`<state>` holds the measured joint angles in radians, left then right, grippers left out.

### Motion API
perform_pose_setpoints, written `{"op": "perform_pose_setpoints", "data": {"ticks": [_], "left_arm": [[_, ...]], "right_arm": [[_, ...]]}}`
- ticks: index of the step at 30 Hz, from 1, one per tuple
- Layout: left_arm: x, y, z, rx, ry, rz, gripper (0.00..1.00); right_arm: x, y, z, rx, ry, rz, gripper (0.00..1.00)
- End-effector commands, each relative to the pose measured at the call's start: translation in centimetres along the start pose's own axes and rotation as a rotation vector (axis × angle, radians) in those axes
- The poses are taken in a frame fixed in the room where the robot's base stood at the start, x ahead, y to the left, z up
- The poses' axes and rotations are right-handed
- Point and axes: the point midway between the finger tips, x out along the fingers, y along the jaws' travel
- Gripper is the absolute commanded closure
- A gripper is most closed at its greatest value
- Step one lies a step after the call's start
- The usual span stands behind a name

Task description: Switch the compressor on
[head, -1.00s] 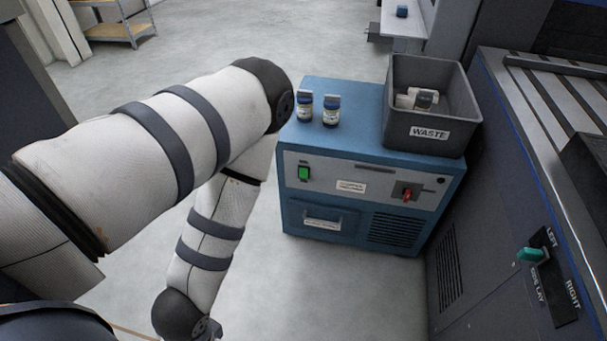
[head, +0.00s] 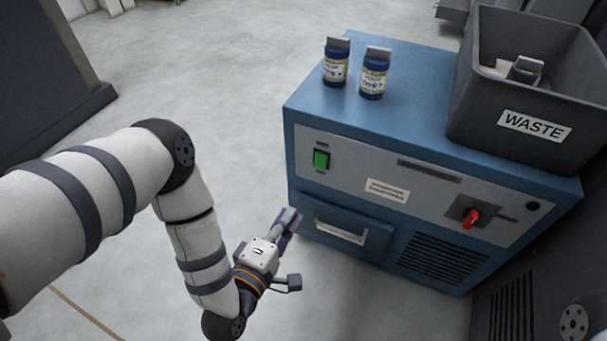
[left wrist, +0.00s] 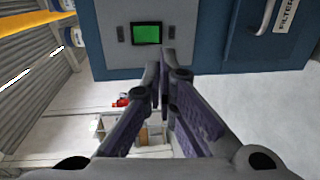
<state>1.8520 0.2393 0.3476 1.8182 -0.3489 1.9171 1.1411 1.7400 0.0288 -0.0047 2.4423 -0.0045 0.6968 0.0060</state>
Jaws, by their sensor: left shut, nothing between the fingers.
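The compressor is a blue cabinet (head: 390,118) with a grey front panel. A green switch (head: 321,159) is at the panel's left, and a red rotary knob (head: 471,217) is at its right. My left gripper (head: 290,217) is shut and empty, low in front of the cabinet's left front corner, below and left of the green switch. In the left wrist view the closed fingertips (left wrist: 164,58) point toward the panel, just below and right of the green switch (left wrist: 146,33). Whether they touch the panel is unclear. My right gripper is out of view.
A drawer with a pale handle (head: 342,228) is under the switch. The floor left of the cabinet is clear.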

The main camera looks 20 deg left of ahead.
Motion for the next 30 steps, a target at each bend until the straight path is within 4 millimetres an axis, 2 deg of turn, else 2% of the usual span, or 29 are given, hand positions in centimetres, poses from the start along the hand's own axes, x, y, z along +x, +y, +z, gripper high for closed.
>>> {"op": "perform_pose_setpoints", "data": {"ticks": [8,11,24,30], "left_arm": [[0.1,0.3,0.0,0.0,0.0,0.003,1.0],[0.8,0.2,0.0,0.001,0.0,0.005,1.0],[10.0,0.0,0.0,0.002,0.0,0.001,1.0],[13.0,-0.1,0.0,0.003,0.0,-0.001,1.0]], "right_arm": [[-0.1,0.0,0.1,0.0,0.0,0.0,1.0],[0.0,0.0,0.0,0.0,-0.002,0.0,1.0],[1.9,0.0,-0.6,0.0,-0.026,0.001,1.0],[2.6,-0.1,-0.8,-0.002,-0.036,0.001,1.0]]}}
